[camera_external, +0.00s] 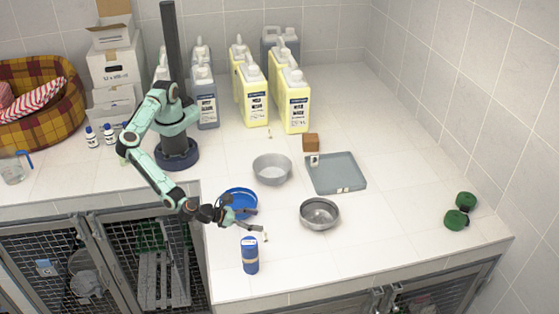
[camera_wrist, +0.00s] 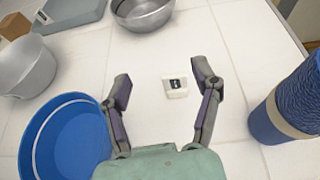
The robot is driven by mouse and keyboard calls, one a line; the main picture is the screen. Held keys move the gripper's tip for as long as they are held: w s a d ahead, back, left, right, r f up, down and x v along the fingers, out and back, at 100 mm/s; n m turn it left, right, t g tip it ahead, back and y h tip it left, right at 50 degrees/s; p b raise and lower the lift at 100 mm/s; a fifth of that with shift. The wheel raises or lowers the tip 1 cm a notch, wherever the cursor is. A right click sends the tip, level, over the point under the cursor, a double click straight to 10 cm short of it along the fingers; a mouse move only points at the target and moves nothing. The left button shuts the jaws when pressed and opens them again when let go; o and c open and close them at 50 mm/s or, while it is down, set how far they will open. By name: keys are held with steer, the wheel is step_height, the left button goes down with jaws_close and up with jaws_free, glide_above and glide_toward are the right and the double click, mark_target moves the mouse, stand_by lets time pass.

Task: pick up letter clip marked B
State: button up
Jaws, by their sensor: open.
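A small white clip (camera_wrist: 174,88) with a dark square label lies on the white counter in the wrist view. Its letter is too small to read. It shows as a tiny light piece (camera_external: 265,237) in the external view. My gripper (camera_external: 260,220) is open and empty, low over the counter near the front. In the wrist view its two fingers are spread on either side of the clip, apart from it. Other small pale clips lie at the grey tray's front edge (camera_external: 343,189), by its back left corner (camera_external: 314,160) and near the bottles (camera_external: 269,133); their letters are unreadable.
A blue bowl (camera_wrist: 70,140) stands close left of my gripper, and a blue roll (camera_external: 250,256) stands close by at the front. Two metal bowls (camera_external: 272,169) (camera_external: 320,213), a grey tray (camera_external: 350,172) and a brown block (camera_external: 310,142) are farther back. The right counter is mostly clear.

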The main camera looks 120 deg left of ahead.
mark_target(265, 231)
steer(key=shift+s+d+f+m+t, duration=0.25)
steer(key=shift+s+d+f, duration=0.15)
steer(key=shift+d, duration=0.15)
steer(key=shift+s+d+f+m+t, duration=0.15)
steer(key=shift+s+d+f+m, duration=0.1)
steer(key=shift+s+d+f, duration=0.2)
steer(key=shift+d, duration=0.35)
steer(key=x, duration=0.6)
steer(key=shift+w+f, duration=0.15)
steer(key=shift+w, duration=0.05)
steer(key=c, duration=0.9)
